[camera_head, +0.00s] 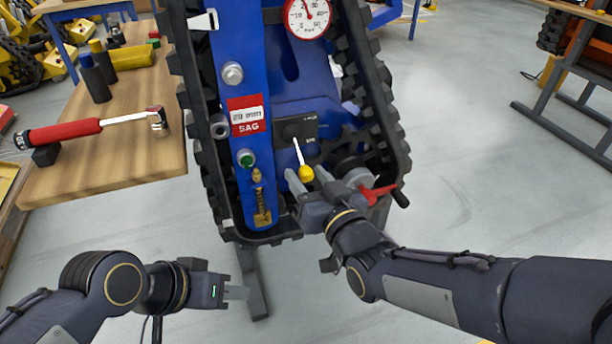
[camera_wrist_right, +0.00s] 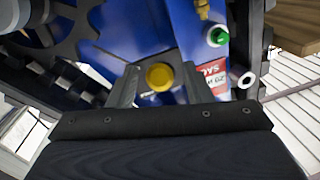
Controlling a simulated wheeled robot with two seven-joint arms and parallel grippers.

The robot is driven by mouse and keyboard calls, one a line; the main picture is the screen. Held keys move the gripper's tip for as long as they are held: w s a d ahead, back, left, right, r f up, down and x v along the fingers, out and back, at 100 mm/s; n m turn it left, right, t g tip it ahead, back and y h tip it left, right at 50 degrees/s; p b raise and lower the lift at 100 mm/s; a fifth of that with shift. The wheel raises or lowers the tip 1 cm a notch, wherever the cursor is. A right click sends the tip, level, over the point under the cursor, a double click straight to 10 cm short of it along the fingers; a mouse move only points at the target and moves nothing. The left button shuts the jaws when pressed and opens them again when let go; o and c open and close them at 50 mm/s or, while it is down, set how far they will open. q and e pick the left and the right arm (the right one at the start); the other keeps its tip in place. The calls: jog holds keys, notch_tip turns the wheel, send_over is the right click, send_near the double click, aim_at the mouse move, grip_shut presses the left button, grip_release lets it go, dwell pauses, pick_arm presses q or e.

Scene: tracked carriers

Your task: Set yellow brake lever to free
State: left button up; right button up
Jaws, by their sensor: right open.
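The yellow brake lever is a pale rod with a yellow knob (camera_head: 306,173), coming out of a dark plate (camera_head: 297,130) on the blue tracked carrier (camera_head: 285,95). The rod slants down and slightly right from the plate. My right gripper (camera_head: 306,182) is open at the knob, with a finger on each side of it. In the right wrist view the knob (camera_wrist_right: 159,77) shows between the two fingers, with gaps beside it. The plate's markings are too small to read. My left gripper (camera_head: 237,292) is low and left, away from the carrier; its finger opening is unclear.
A red handle (camera_head: 376,193) sits just right of my right gripper. A green button (camera_head: 246,159) and brass fitting (camera_head: 262,205) are on the carrier's left side. Black tracks flank it.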

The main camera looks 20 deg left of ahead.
jog(key=shift+x, duration=0.85)
grip_shut()
